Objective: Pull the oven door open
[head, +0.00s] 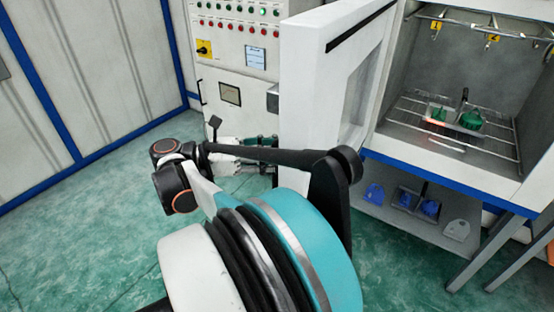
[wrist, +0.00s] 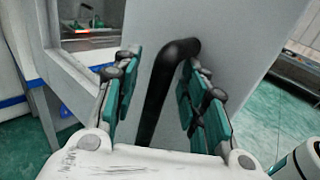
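The oven door (head: 312,100) is a light panel with a window and a dark strip along its top. It stands swung out to the left of the oven (head: 450,75), whose inside shows. In the wrist view the door (wrist: 225,30) fills the middle, with a black bar handle (wrist: 165,90) on it. My gripper (wrist: 160,68) is open, with its teal-padded fingers on either side of the handle; a gap shows on the left. In the head view my gripper (head: 262,152) is at the door's left edge, partly behind my arm; the handle is hidden there.
Inside the oven, a wire rack (head: 490,140) holds a tray with green parts (head: 470,118). A shelf (head: 385,222) below holds several blue parts. A control cabinet (head: 232,60) with buttons stands behind the door. The green floor (head: 90,240) at left is clear.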

